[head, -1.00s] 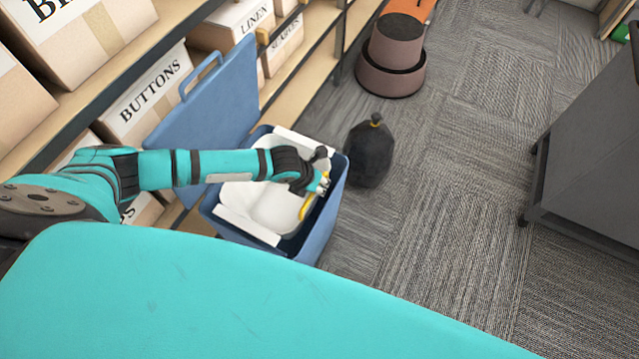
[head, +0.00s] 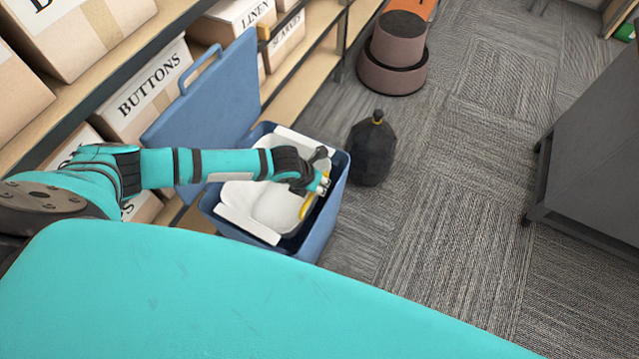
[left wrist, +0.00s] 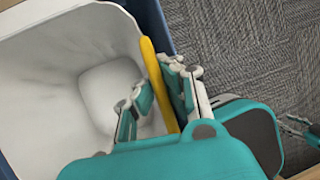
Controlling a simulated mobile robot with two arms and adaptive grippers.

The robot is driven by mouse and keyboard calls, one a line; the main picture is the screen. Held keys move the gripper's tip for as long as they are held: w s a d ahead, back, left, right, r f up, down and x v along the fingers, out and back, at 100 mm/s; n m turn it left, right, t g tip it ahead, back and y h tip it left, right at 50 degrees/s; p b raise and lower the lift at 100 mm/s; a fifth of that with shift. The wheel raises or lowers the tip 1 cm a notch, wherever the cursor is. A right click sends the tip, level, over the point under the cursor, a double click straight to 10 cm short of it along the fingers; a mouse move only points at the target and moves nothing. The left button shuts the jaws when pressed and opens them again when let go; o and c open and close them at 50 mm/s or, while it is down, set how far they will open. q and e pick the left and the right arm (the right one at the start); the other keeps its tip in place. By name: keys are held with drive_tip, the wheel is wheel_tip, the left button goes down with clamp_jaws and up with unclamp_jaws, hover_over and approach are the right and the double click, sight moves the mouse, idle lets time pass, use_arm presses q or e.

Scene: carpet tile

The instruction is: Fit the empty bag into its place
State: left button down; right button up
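The empty bag (head: 262,203) is white and lines the inside of the blue bin (head: 325,222), spread open with its white edges at the rim. A yellow band runs along the bag's right edge, and the open bag also shows in the left wrist view (left wrist: 62,80). My left gripper (head: 322,185) is at that right edge. A teal and white piece, perhaps my right gripper (left wrist: 300,130), shows partly at the right edge there.
The blue lid (head: 215,100) stands open against the shelf of labelled boxes (head: 150,90). A tied black bag (head: 371,152) stands on the carpet right of the bin. A round brown object (head: 393,65) lies behind. A dark grey unit (head: 590,150) is at right, with clear carpet between.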

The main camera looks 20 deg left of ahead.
use_arm(q)
drive_tip(key=shift+f+b, duration=0.4)
drive_tip(key=shift+f, duration=0.15)
drive_tip(key=shift+a+f, duration=0.1)
drive_tip(key=shift+f, duration=0.2)
drive_tip(key=shift+a+f+b, duration=0.1)
drive_tip(key=shift+f+b, duration=0.45)
drive_tip(key=shift+b, duration=0.1)
drive_tip(key=shift+a+f+b, duration=0.15)
drive_tip(key=shift+f+b, duration=0.8)
drive_tip(key=shift+f, duration=0.4)
